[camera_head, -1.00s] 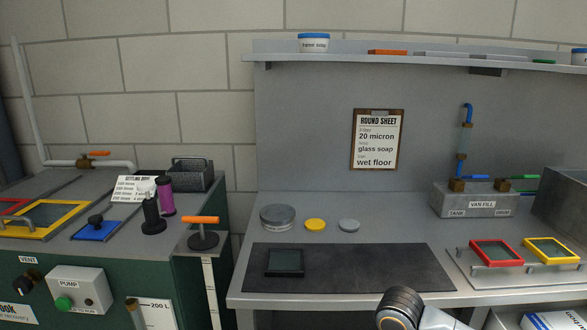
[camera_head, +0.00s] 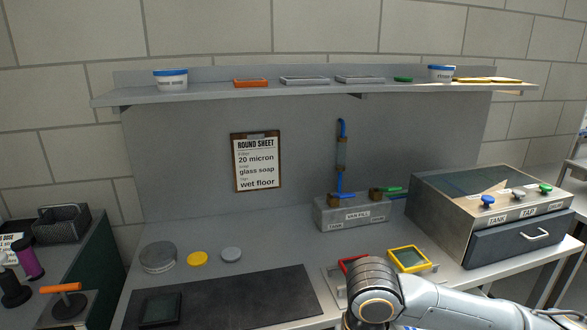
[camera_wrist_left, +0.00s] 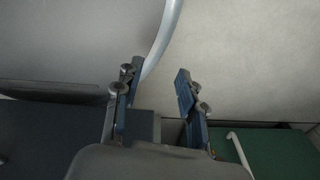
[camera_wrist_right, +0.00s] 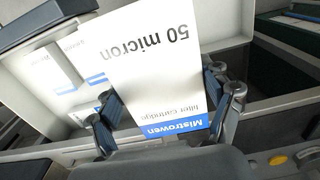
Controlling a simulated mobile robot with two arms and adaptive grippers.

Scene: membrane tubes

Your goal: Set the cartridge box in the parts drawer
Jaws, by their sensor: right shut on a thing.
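The cartridge box (camera_wrist_right: 152,62) is white with a blue end band and reads "50 micron", "filter cartridge" and "Mistrowen". My right gripper (camera_wrist_right: 162,92) is shut on it, one finger on each side, in the right wrist view. In the head view only my right arm shows, in front of the bench; its fingers and the box are hidden. A dark drawer front with a pale handle (camera_head: 520,246) sits shut under the steel tank unit at the right; I cannot tell if it is the parts drawer. My left gripper (camera_wrist_left: 156,92) is open and empty in the left wrist view.
More white and blue boxes (camera_wrist_right: 66,70) lie behind the held box in a pale open bin. The steel unit (camera_head: 430,205) carries coloured knobs. Red and yellow frames (camera_head: 408,259) lie beside my right arm. A dark mat (camera_head: 235,297) covers the bench's left front.

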